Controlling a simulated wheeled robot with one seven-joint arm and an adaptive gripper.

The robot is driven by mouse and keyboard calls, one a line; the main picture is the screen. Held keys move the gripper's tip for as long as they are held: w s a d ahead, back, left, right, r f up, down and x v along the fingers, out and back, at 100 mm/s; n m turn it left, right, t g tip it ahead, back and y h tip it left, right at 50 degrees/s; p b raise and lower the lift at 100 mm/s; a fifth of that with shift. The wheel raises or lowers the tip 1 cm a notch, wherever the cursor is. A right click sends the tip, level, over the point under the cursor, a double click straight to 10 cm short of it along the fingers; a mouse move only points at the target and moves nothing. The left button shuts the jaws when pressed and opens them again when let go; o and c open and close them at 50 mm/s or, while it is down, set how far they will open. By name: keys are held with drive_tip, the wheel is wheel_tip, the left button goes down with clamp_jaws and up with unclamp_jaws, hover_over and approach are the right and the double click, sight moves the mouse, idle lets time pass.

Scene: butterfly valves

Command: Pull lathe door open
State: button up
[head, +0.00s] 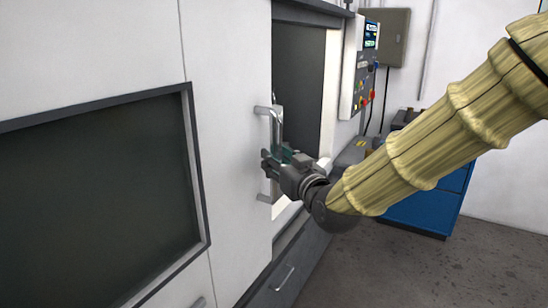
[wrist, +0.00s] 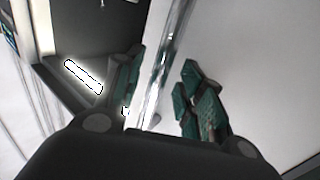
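The white lathe door (head: 228,130) is on the left in the head view, with a vertical bar handle (head: 277,124) near its right edge. To the right of that edge is a gap with a dark panel and a bright strip of interior, so the door appears partly open. My gripper (head: 272,164) is at the lower half of the handle. In the wrist view, the shiny handle bar (wrist: 165,62) runs between the green-padded fingers of my gripper (wrist: 165,98). A gap shows between the bar and the right finger; contact with the left finger is unclear.
A control panel (head: 362,70) with buttons is on the machine to the right of the opening. A grey wall box (head: 394,36) and a blue cabinet (head: 425,208) stand beyond. A drawer (head: 285,275) is below the opening. The floor (head: 375,270) at right is clear.

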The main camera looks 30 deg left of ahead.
drive_tip(key=v, duration=0.9)
drive_tip(key=shift+d, duration=0.2)
drive_tip(key=shift+s, duration=0.1)
drive_tip(key=w+d+f+m+h, duration=0.2)
drive_tip(key=d+f, duration=0.2)
drive_tip(key=f, duration=0.5)
drive_tip(key=w+d+f+m+h, duration=0.2)
drive_tip(key=d+f, duration=0.3)
drive_tip(key=f, duration=0.5)
drive_tip(key=s+d+f+m+g+h, duration=0.25)
drive_tip(key=d+f, duration=0.35)
drive_tip(key=f, duration=0.4)
drive_tip(key=s+d+f+m+g+h, duration=0.1)
drive_tip(key=s+d+f+h, duration=0.15)
drive_tip(key=d+f, duration=0.55)
drive_tip(key=s+d+f+m+g+h, duration=0.1)
drive_tip(key=s+d+f+g, duration=0.1)
drive_tip(key=s+d+f, duration=0.45)
drive_tip(key=s+d+f+m+g+h, duration=0.15)
drive_tip(key=s+d+f, duration=0.25)
drive_tip(key=s+f, duration=0.55)
drive_tip(key=s+d+f+m+g+h, duration=0.1)
drive_tip(key=s+d+f+g+h, duration=0.2)
drive_tip(key=s+d+f, duration=0.6)
drive_tip(key=s+d, duration=0.2)
drive_tip(key=s, duration=0.1)
drive_tip(key=shift+d+f+g, duration=0.25)
drive_tip(key=shift+g, duration=0.15)
